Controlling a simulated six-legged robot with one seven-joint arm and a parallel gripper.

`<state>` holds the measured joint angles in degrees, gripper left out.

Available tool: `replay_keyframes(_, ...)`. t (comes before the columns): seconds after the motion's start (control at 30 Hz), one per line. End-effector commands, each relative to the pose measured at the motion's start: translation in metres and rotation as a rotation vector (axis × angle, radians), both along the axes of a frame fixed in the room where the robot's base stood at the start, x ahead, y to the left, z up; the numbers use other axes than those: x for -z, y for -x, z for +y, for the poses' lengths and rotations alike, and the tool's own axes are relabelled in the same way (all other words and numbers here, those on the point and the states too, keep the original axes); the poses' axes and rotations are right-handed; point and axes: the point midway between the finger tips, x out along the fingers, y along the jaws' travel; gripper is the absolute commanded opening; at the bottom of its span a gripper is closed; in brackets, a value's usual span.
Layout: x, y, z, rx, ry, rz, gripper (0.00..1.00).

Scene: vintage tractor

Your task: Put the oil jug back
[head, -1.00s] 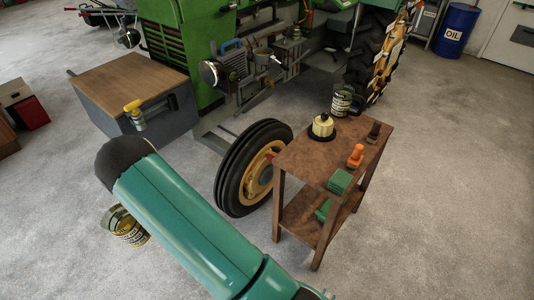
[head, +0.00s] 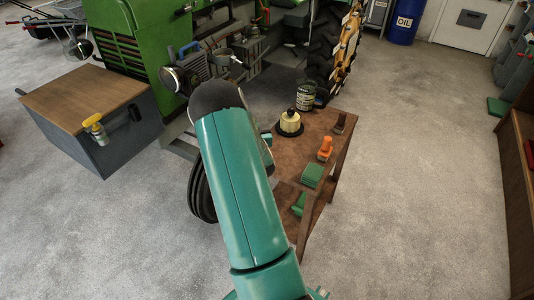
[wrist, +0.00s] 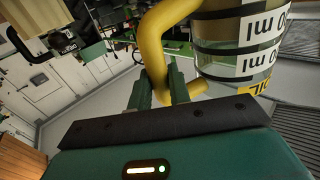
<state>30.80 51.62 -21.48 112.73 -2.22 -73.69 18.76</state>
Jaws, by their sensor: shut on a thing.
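In the wrist view, the oil jug (wrist: 236,62) has a clear body with black bands, white "ml" labels and a thick yellow handle. My gripper (wrist: 160,82) is shut on that handle, its green fingers on either side. The jug appears upside down in this view, with much of it cut off by the top and right edges. Where the jug belongs cannot be told.
A brown table (head: 267,157) beside my arm bears a cream container (head: 290,122), a labelled can (head: 306,96) and small items. A yellow-topped container (head: 93,127) shows before the wood-topped box (head: 100,95). The green tractor (head: 143,45) stands behind. Floor (head: 420,180) right of the table is clear.

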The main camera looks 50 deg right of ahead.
Motion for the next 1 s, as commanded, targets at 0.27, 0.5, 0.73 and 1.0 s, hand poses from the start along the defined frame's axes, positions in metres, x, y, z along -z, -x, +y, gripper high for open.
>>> replay_keyframes(0.27, -0.041, 0.107, -0.119, 0.216, -0.009, -0.024, 0.00)
replay_keyframes(0.5, -0.065, 0.177, -0.171, 0.333, -0.015, -0.036, 0.00)
replay_keyframes(0.73, -0.061, 0.184, -0.164, 0.351, -0.019, -0.037, 0.00)
replay_keyframes(1.0, -0.035, 0.164, -0.110, 0.350, -0.020, -0.036, 0.00)
